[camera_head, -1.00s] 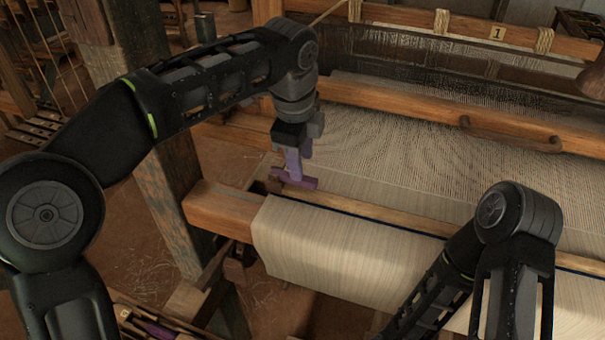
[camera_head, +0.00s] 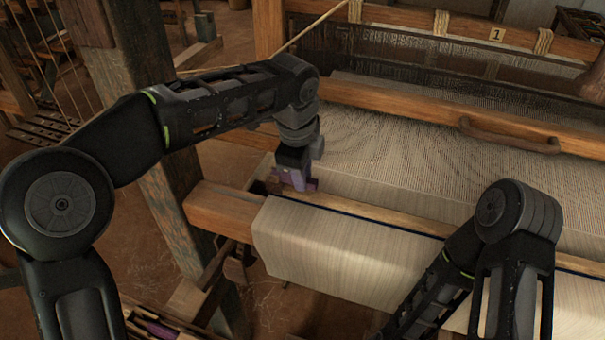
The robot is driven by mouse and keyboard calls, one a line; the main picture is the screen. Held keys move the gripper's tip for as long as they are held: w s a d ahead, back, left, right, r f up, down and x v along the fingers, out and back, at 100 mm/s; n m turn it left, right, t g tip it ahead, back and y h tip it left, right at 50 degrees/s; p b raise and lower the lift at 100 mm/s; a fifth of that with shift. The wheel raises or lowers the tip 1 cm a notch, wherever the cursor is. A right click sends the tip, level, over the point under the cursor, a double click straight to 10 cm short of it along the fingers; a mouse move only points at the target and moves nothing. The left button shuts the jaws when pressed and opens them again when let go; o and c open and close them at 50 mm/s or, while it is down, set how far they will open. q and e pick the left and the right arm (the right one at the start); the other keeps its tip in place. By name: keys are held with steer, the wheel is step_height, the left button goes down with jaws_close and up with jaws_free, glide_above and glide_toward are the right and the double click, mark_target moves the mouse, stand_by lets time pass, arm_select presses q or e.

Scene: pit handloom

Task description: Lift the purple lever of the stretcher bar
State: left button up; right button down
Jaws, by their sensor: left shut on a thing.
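The purple lever (camera_head: 311,185) of the stretcher bar shows in the head view at the left edge of the cloth, just behind the front wooden beam. Only small purple parts show around my gripper. My left gripper (camera_head: 294,180) reaches down on it from above and is shut on it. The fingers hide most of the lever, and the rest of the stretcher bar is hard to make out. My right arm shows at the lower right, but its gripper is out of view.
The front beam (camera_head: 222,208) carries the woven cloth (camera_head: 335,250). Behind it, a wooden bar with a curved handle (camera_head: 510,136) crosses the warp threads. An upright wooden post (camera_head: 172,215) stands close under my left arm. A purple item (camera_head: 160,328) lies low at the bottom left.

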arm_select(q)
jaws_close()
steer(key=shift+r, duration=0.15)
stand_by(1.0)
steer(key=shift+w+a+r+g+h, duration=0.1)
steer(key=shift+a+r+g+h, duration=0.15)
steer(key=shift+h, duration=0.5)
steer(key=shift+w+a+r+g+h, duration=0.15)
steer(key=shift+a+r+h, duration=0.15)
steer(key=shift+h, duration=0.45)
steer(key=shift+w+a+r+n+g+h+b, duration=0.1)
steer(key=shift+a+r+n+g+h+b, duration=0.15)
steer(key=shift+r+h+b, duration=0.5)
steer(key=shift+w+a+r+n+g+h+b, duration=0.15)
steer(key=shift+a+g+h+b, duration=0.15)
steer(key=shift+h, duration=0.85)
steer(key=shift+s, duration=0.1)
